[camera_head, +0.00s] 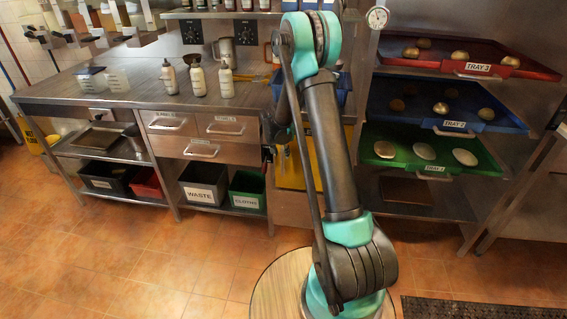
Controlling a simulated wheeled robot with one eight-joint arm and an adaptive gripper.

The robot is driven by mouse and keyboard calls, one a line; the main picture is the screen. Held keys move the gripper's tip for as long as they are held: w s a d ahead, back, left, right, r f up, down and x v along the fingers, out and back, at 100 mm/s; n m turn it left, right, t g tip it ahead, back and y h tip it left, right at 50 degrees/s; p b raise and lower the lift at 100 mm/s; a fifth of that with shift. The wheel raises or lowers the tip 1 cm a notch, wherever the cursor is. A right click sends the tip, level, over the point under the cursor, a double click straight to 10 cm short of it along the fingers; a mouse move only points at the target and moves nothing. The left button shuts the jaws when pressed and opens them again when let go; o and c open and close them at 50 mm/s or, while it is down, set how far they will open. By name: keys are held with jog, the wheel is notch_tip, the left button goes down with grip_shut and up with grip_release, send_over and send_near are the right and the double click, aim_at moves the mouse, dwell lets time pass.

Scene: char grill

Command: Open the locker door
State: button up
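My teal and dark grey arm rises through the middle of the view and bends at its elbow near the top. A dark part (271,138) shows just left of the arm, in front of the metal unit. It may be my gripper, but the arm covers most of it and its fingers cannot be made out. I cannot pick out a locker door for certain. Behind the arm is a metal unit with yellow boards or panels (296,165) and a blue container, largely hidden by the arm.
A steel counter (140,80) with bottles and handled drawers (203,128) stands at left. Bins, one labelled WASTE (203,184), sit below. At right, a rack holds a red tray (530,66), a blue tray (390,105) and a green tray (400,140). Tiled floor at front left is clear.

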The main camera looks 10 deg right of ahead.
aim_at(283, 162)
jog(key=x, duration=0.8)
jog(key=shift+f, duration=0.15)
grip_shut()
dwell(0.4)
